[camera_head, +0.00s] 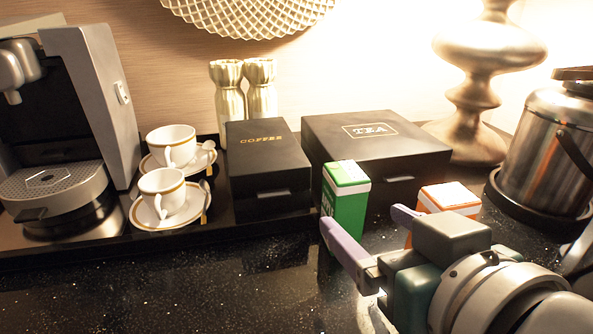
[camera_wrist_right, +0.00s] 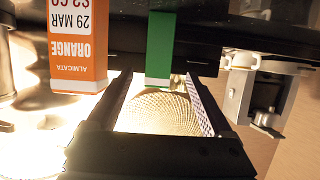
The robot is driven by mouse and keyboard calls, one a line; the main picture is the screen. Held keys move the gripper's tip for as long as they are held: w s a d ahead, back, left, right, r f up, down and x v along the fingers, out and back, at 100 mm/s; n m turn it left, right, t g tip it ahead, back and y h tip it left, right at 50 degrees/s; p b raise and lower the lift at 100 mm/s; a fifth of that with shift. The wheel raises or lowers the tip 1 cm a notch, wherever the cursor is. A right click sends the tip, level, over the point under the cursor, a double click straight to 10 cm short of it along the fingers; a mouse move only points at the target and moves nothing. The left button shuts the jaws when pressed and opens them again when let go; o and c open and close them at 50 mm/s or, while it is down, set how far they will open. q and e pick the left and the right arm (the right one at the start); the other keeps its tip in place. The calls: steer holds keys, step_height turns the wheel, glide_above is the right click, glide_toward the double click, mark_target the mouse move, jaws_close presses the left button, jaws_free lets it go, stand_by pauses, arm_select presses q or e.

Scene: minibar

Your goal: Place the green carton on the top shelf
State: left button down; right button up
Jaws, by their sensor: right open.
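The green carton (camera_head: 345,207) stands upright on the dark counter in front of the tea box, with a white top. My right gripper (camera_head: 362,219) is open just on the near side of it, its two purple-lined fingers apart and pointing toward it. In the right wrist view, the picture is upside down and the green carton (camera_wrist_right: 160,45) shows between and beyond the open fingers (camera_wrist_right: 156,78). I cannot tell whether any finger touches it. The top shelf cannot be made out in either view. My left gripper is not in view.
An orange carton (camera_head: 448,199) stands close to the right of the green one, partly behind my gripper. The tea box (camera_head: 405,150) and coffee box (camera_head: 262,165) stand behind. Cups (camera_head: 161,195), a coffee machine (camera_head: 100,90), a lamp (camera_head: 478,95) and a metal bucket (camera_head: 548,150) surround. The front-left counter is clear.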

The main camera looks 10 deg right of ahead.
mark_target(352, 207)
steer(key=shift+x, duration=4.25)
steer(key=shift+d, duration=0.1)
steer(key=shift+c, duration=0.3)
jaws_close()
